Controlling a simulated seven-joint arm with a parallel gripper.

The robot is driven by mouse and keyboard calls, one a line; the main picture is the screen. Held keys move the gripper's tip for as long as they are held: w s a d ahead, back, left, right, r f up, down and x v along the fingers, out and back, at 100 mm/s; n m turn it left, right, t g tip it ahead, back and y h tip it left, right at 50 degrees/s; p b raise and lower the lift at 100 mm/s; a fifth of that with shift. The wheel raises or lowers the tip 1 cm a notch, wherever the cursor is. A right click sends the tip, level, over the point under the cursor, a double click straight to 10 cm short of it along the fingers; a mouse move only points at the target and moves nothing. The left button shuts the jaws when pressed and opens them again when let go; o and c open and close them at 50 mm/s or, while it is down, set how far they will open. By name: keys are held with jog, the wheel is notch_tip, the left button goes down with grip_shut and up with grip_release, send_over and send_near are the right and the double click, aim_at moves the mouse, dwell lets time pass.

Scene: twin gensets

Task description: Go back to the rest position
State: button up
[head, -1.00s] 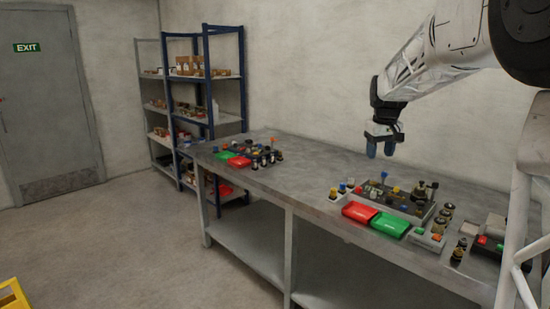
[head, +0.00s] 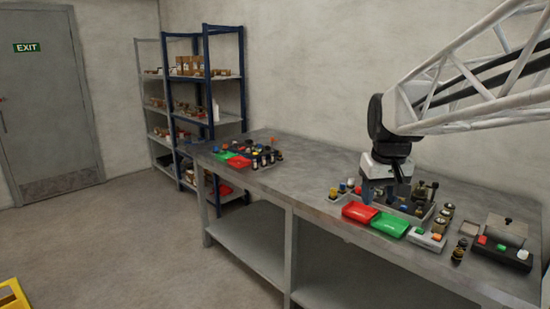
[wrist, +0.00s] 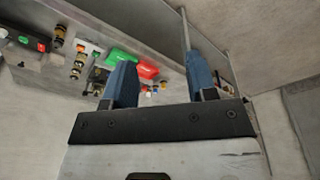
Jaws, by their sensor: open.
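My gripper (head: 378,194) has dark blue fingers and hangs over the near genset panel (head: 425,212) on the grey metal table. In the wrist view my gripper (wrist: 160,82) shows its two fingers spread apart with nothing between them. The red tray (head: 359,212) and the green tray (head: 389,225) lie at the panel's front edge, just below and in front of the fingers. Part of the panel is hidden behind my gripper. Whether the fingertips touch anything on the panel cannot be told.
A second panel with a red tray (head: 239,161) stands at the table's far end. A box with coloured buttons (head: 501,253) lies at the right. The table (head: 300,178) is clear between the panels. Shelves (head: 227,118) stand behind at the left.

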jog(key=s+a+f, duration=0.1)
jog(key=s+f, duration=0.2)
jog(key=s, duration=0.5)
jog(key=s+a+f, duration=0.2)
jog(key=s+f, duration=0.2)
jog(key=s, duration=0.3)
jog(key=s+a+f+m, duration=0.1)
jog(key=s+f, duration=0.3)
jog(key=s, duration=0.4)
jog(key=shift+s+a+t, duration=0.3)
